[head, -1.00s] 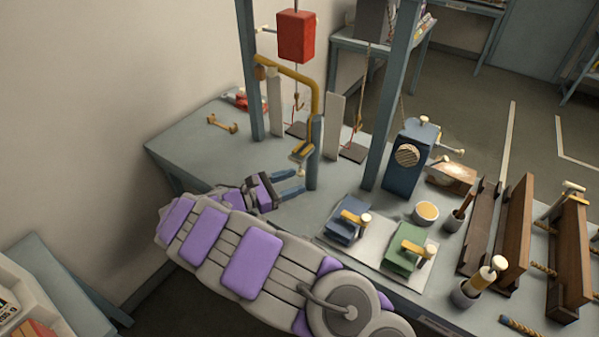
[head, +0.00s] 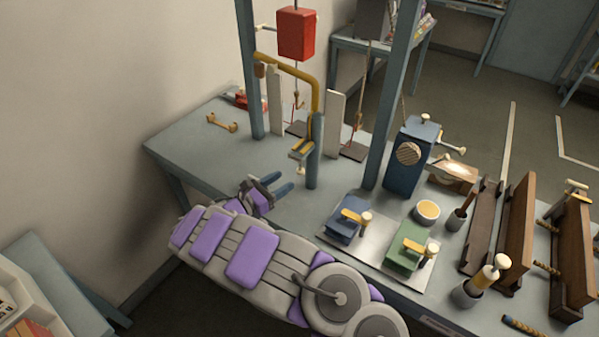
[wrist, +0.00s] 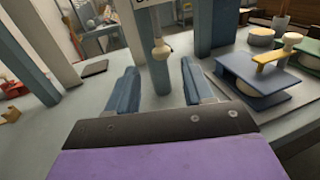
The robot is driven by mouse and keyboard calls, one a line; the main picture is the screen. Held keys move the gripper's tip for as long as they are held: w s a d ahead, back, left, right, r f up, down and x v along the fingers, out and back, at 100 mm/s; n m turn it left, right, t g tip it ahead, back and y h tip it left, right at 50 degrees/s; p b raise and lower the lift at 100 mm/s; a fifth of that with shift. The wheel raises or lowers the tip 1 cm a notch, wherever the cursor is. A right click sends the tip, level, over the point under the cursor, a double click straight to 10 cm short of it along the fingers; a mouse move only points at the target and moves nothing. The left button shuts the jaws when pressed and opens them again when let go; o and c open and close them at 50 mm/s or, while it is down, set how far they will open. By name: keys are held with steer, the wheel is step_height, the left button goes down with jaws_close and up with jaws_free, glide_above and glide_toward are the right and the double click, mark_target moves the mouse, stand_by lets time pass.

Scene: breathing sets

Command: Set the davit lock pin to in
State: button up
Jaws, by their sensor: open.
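The davit is a yellow bent arm (head: 316,95) on a blue-grey post (head: 314,165) standing on the bench. A small cream knob (head: 301,171), seemingly the lock pin, sits low by the post under a yellow-and-dark bracket (head: 301,149). In the wrist view the cream knob (wrist: 161,52) shows against the post (wrist: 157,76), a little above and between my fingers. My gripper (head: 281,182) is open and empty, to the left of the post and apart from it. In the wrist view my gripper (wrist: 158,72) has its two blue fingers spread, pointing at the post. How far the pin is seated cannot be told.
A blue clamp block (head: 347,231) and a green one (head: 404,259) stand on a plate to the right. A tall blue winch box (head: 404,175) stands behind them. A red block (head: 296,34) hangs above. The bench's left part is mostly clear.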

mark_target(297, 172)
steer(key=b+x, duration=0.1)
steer(key=x, duration=0.7)
steer(key=shift+w+d, duration=0.1)
steer(key=shift+c, duration=0.4)
jaws_close()
